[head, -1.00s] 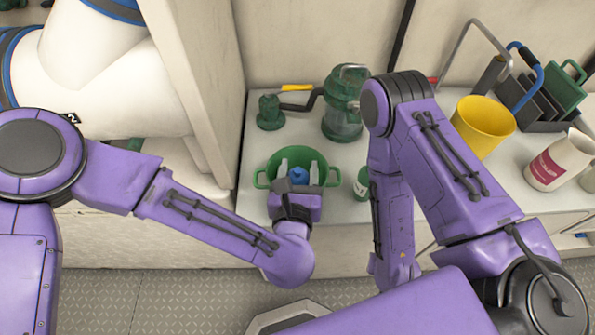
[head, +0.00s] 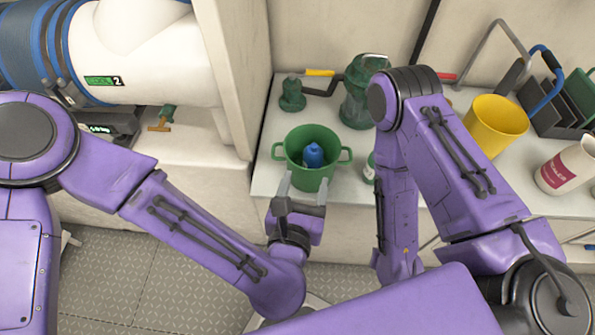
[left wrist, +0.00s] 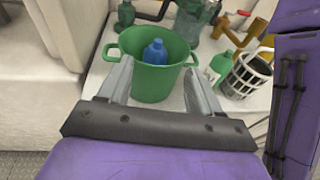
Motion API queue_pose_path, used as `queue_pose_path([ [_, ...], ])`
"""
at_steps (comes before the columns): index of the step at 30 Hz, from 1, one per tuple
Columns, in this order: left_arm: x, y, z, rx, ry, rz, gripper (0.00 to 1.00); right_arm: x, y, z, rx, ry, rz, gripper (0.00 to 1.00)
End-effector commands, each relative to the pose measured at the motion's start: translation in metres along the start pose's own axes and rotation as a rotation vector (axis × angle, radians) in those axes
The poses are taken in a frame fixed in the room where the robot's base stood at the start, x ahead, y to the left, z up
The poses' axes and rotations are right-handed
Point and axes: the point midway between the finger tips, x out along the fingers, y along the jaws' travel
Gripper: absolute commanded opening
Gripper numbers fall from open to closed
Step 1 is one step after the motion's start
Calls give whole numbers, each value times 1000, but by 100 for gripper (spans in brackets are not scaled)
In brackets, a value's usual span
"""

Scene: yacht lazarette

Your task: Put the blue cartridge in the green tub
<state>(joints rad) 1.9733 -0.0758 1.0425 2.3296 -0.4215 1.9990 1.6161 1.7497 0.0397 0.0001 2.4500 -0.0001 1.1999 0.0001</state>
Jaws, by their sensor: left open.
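The green tub (head: 297,172) stands on the white counter, with a handle on each side. The blue cartridge (head: 313,155) is inside the tub, upright or nearly so, its top below the rim. Both also show in the left wrist view, the tub (left wrist: 150,84) and the cartridge (left wrist: 155,52). My left gripper (head: 301,190) is open and empty, in front of the tub on the near side. In the left wrist view its fingers (left wrist: 158,88) are spread apart, with nothing between them. My right arm is folded at the right; its gripper is not seen.
A green pump-like canister (head: 358,92) and a small green fitting (head: 292,95) stand behind the tub. A green bottle (head: 369,168) is just right of it. A yellow bucket (head: 493,124) and a white-and-red container (head: 566,162) stand farther right. A white wall edges the counter's left.

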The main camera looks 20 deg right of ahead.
Motion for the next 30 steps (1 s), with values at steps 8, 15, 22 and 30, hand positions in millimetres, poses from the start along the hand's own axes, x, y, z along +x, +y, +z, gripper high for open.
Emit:
queue_pose_path([
  [8,-2,4,1,-2,-3,9,64,0,0,0,0,0,0,38],
  [15,-1,8,-6,39,15,12,64,0,0,0,1,0,0,38],
  [22,-33,111,-171,965,464,-102,64,0,0,0,1,0,0,38],
  [30,-199,262,-319,1846,1052,-848,64,0,0,0,0,0,0,38],
])
